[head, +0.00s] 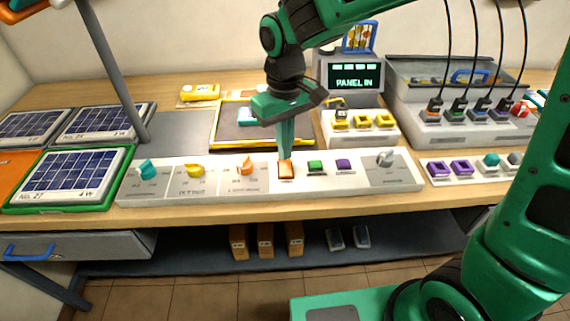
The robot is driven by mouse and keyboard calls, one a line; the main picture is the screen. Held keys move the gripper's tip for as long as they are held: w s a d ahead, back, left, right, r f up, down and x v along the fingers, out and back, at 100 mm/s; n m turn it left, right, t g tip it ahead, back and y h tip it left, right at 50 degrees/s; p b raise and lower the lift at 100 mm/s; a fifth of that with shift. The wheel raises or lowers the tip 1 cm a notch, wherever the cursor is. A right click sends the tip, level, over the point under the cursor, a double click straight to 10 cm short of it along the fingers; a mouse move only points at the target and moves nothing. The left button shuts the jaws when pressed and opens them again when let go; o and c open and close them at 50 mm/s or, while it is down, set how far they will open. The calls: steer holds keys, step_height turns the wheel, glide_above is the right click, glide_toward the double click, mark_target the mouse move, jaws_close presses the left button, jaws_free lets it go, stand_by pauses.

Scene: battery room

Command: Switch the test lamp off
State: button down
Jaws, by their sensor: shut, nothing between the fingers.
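My gripper (286,152) is shut and empty, with its green fingers pointing down at the front control strip (230,188). The fingertips are at the back edge of an orange rocker switch (286,171); I cannot tell whether they touch it. A green switch (316,167) and a purple switch (344,165) sit to its right on the strip. The switch labels are too small to read, so I cannot tell which one belongs to the test lamp. No lamp can be clearly made out, and my arm hides part of the bench behind the strip.
Teal (148,170), yellow (195,171) and orange (247,166) knobs stand left on the strip, a grey knob (385,158) right. Solar panels (72,176) lie left.

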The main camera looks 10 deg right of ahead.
steer(key=shift+f, duration=0.7)
stand_by(0.4)
step_height(320, 180, up, 7)
stand_by(1.0)
stand_by(0.3)
